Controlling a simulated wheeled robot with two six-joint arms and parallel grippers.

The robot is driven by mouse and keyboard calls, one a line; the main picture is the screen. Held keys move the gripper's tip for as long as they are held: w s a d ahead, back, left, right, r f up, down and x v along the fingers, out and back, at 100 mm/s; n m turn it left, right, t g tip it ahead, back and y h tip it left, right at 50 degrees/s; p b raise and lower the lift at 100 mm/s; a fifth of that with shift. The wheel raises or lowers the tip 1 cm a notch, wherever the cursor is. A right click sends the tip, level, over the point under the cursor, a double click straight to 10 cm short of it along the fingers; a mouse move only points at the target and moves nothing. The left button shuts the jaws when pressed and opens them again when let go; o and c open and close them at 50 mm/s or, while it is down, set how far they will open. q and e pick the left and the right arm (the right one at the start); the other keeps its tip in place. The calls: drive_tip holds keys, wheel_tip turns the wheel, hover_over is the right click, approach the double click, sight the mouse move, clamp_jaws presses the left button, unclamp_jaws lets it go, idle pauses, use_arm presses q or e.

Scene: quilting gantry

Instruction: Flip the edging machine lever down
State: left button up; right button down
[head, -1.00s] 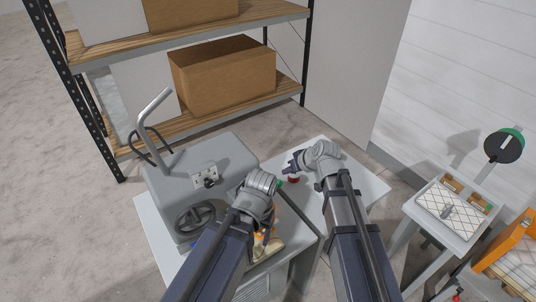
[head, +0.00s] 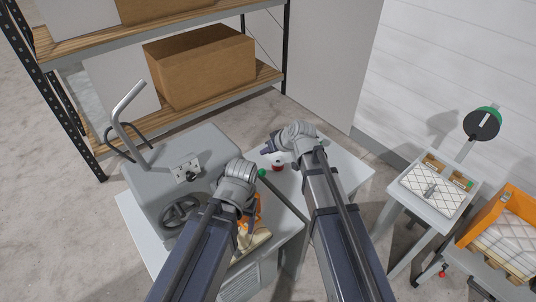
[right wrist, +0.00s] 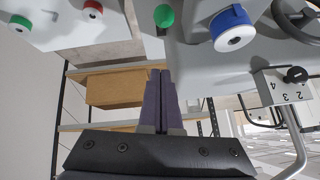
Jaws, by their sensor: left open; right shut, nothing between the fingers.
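The edging machine appears to be the grey box (head: 185,165) on a light table at left in the head view. It has a dark handwheel (head: 181,211) and a dial plate (head: 187,172). A bent metal tube (head: 122,112) rises from its top. A green knob (head: 262,173) shows beside my left wrist, with a dark line running down right from it; I cannot tell if they form a lever. My left gripper (head: 243,187) is open beside the machine, fingers mostly hidden. My right gripper (head: 268,148) is shut and empty behind the knob; its closed fingers (right wrist: 160,100) show in the right wrist view.
A red-and-white spool (head: 278,165) stands near my right gripper. An orange and cream item (head: 252,238) lies below my left gripper. The right wrist view shows a blue spool (right wrist: 232,28). A shelf with a cardboard box (head: 200,65) stands behind. A small table (head: 430,215) stands at right.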

drive_tip(key=f+b, duration=0.2)
drive_tip(key=f, duration=0.1)
drive_tip(key=a+f+b, duration=0.1)
drive_tip(key=f+b, duration=0.2)
drive_tip(key=w+a+f+b, duration=0.1)
drive_tip(key=f+b, duration=0.2)
drive_tip(key=shift+a, duration=0.1)
drive_tip(key=shift+w+r, duration=0.1)
